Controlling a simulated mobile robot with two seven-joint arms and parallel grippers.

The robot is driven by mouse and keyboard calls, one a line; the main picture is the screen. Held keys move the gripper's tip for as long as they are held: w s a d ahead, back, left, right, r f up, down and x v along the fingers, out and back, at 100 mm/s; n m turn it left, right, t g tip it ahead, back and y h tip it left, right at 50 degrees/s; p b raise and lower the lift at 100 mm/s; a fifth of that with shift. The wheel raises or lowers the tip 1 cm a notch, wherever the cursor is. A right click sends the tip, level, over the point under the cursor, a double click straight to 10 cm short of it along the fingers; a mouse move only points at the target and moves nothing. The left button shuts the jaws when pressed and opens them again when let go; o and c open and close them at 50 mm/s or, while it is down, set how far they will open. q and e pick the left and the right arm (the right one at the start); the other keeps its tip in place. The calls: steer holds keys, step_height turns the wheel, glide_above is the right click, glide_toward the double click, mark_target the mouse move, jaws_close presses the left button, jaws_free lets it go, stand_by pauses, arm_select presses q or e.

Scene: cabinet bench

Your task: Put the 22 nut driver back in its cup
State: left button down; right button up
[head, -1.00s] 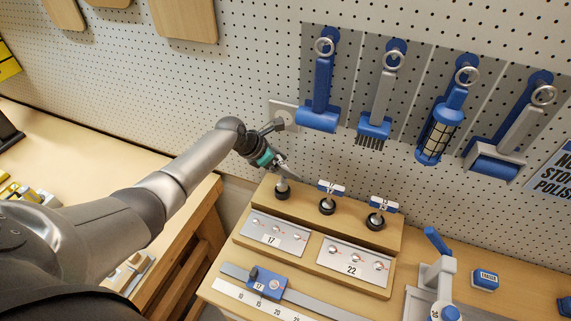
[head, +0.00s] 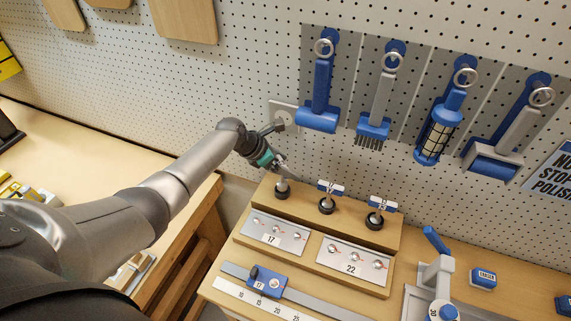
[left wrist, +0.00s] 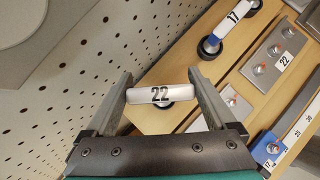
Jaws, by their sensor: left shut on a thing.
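The 22 nut driver shows in the left wrist view by its white handle (left wrist: 160,96) marked 22. My left gripper (left wrist: 161,78) is shut on this handle, one finger at each end. In the head view the gripper (head: 279,172) is over the left end of the wooden block, with the driver's shaft (head: 282,186) below it. The dark cup (head: 282,195) is around the shaft's foot. The handle hides most of this cup in the left wrist view, so I cannot tell how deep the driver sits. My right gripper is not in view.
Two other drivers stand in cups to the right, the middle one (head: 329,190) and the right one (head: 381,206). Plates marked 17 (head: 273,238) and 22 (head: 352,264) lie on the lower step. The pegboard (head: 240,60) rises close behind the block.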

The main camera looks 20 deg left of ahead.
arm_select(q)
steer(key=shift+f+b, duration=0.85)
steer(key=shift+f, duration=0.4)
jaws_free()
steer(key=p+v, duration=0.3)
steer(key=v, duration=1.2)
steer(key=shift+a+r, duration=0.1)
stand_by(0.3)
